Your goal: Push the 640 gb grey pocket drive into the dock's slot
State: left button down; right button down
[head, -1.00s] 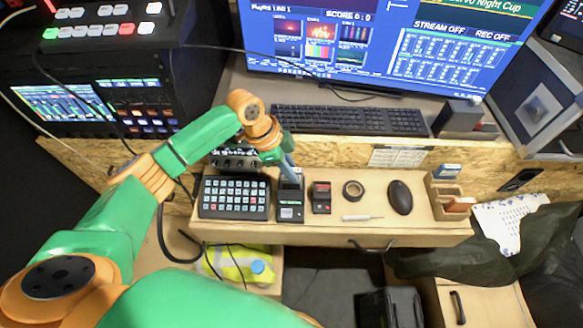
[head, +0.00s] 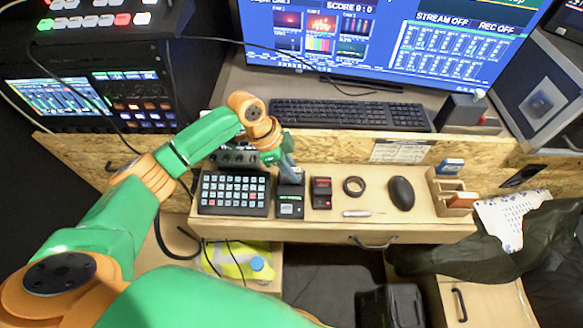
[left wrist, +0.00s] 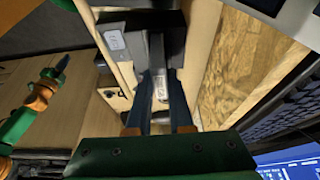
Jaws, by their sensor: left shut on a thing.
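The dock (head: 290,208) is a small dark box with a pale label on its front, on the wooden shelf beside the keypad. It also shows in the left wrist view (left wrist: 135,27). My left gripper (head: 288,176) points down at the dock's rear part. In the left wrist view its two dark blue fingers (left wrist: 161,82) are shut on the grey pocket drive (left wrist: 160,88), a narrow grey body with a pale label. The drive is at the dock, but its depth in the slot is hidden. My right gripper (left wrist: 60,66) shows small at the left of the left wrist view, away from the dock; its opening is unclear.
A black keypad (head: 234,193) stands close left of the dock. A small black and red item (head: 321,193) stands close right, then a tape roll (head: 354,187), a pale pen-like stick (head: 357,213) and a mouse (head: 401,194). A wooden upright panel (head: 400,151) rises behind.

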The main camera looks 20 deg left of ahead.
pick_arm(q)
jog(key=shift+f, duration=0.4)
jog(key=c, duration=0.7)
grip_release()
jog(key=shift+c, duration=0.2)
jog(key=b+v, duration=0.1)
jog(key=v, duration=0.6)
jog(key=shift+r, duration=0.1)
jog(key=shift+s, duration=0.1)
